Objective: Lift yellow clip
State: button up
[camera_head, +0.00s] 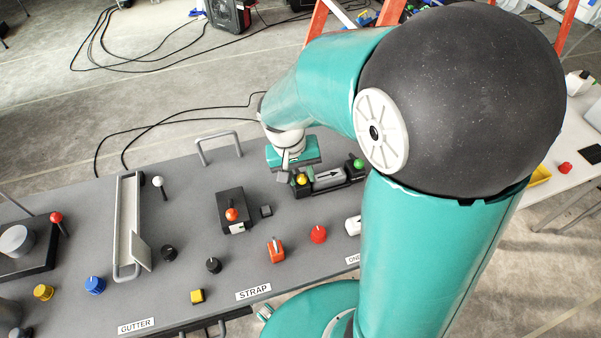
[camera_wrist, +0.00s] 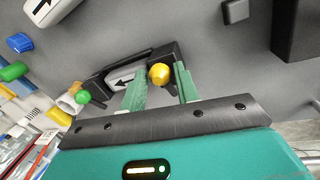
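The yellow clip shows as a round yellow knob (camera_head: 303,179) on the left end of a dark holder (camera_head: 332,189) with a grey arrow block (camera_head: 328,178). In the wrist view the yellow knob (camera_wrist: 160,75) sits just past my fingertips, in the gap between them. My gripper (camera_head: 285,175) is at the holder's left end, partly hidden by its own body. In the wrist view my gripper (camera_wrist: 157,82) has its two green fingers apart, with nothing held. Whether a finger touches the knob or holder, I cannot tell.
A green knob (camera_head: 358,163) is at the holder's other end. A black box with an orange-red knob (camera_head: 232,214) and a small dark block (camera_head: 266,211) stand to the left. A red knob (camera_head: 318,234) and orange switch (camera_head: 275,251) are in front. Grey panel lies bare between them.

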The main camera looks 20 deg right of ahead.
grip_shut()
jog(key=shift+w+r, duration=0.1)
jog(key=shift+w, duration=0.05)
jog(key=g, duration=0.1)
jog(key=w+r+g, duration=0.1)
jog(key=g, duration=0.1)
jog(key=w+g, duration=0.1)
jog(key=g, duration=0.1)
jog(key=shift+r, duration=0.2)
jog(key=g, duration=0.1)
jog(key=w+g, duration=0.1)
jog(key=g, duration=0.1)
jog(key=shift+w+r+n+g, duration=0.25)
jog(key=shift+w+n+g, duration=0.05)
jog(key=shift+n+g, duration=0.1)
jog(key=shift+w+g+h, duration=0.15)
jog(key=shift+w+g, duration=0.3)
jog(key=shift+g, duration=0.45)
jog(key=shift+w+g+h, duration=0.15)
jog(key=shift+w+g, duration=0.25)
jog(key=shift+g, duration=0.5)
jog(key=shift+n, duration=0.3)
